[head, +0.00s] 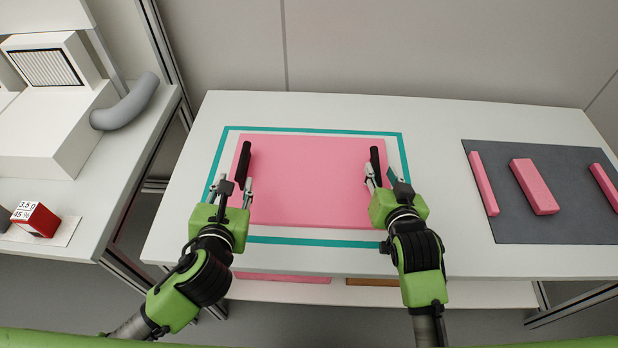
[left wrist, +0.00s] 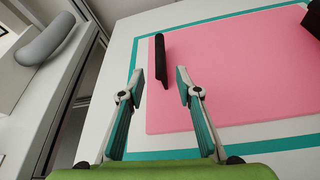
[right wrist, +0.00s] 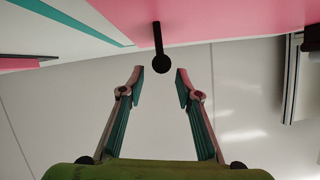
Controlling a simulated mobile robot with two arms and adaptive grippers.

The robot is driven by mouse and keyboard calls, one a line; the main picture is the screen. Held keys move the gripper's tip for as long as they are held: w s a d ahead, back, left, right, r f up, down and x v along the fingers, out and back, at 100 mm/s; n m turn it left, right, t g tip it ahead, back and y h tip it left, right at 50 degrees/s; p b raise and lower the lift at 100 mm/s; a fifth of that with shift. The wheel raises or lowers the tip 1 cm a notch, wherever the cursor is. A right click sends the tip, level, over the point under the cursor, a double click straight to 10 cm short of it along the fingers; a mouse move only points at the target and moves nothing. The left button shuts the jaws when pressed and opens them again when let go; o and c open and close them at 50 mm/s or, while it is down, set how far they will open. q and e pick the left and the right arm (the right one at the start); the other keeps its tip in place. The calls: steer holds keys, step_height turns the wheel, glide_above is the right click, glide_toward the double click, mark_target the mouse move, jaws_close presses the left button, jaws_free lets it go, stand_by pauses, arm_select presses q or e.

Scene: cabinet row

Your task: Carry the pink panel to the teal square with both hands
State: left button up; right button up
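The pink panel (head: 310,180) appears to lie on the white table inside the teal square outline (head: 320,241); its far edge is close to the far teal line. A black handle (head: 244,161) stands near its left edge, another (head: 375,162) near its right. My left gripper (head: 238,189) is open, just nearer than the left handle; in the left wrist view that handle (left wrist: 161,60) is beyond the parted, empty fingers. My right gripper (head: 379,178) is open near the right handle; in the right wrist view that handle (right wrist: 159,50) lies just ahead between the parted fingertips.
A dark grey mat (head: 550,225) with pink blocks (head: 534,186) lies on the table's right. A left side table holds a white machine (head: 50,110) with a grey tube (head: 125,105) and a red-and-white box (head: 36,219). A lower shelf (head: 460,293) runs under the table's front.

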steer(key=v, duration=0.6)
steer(key=shift+f, duration=0.1)
stand_by(0.4)
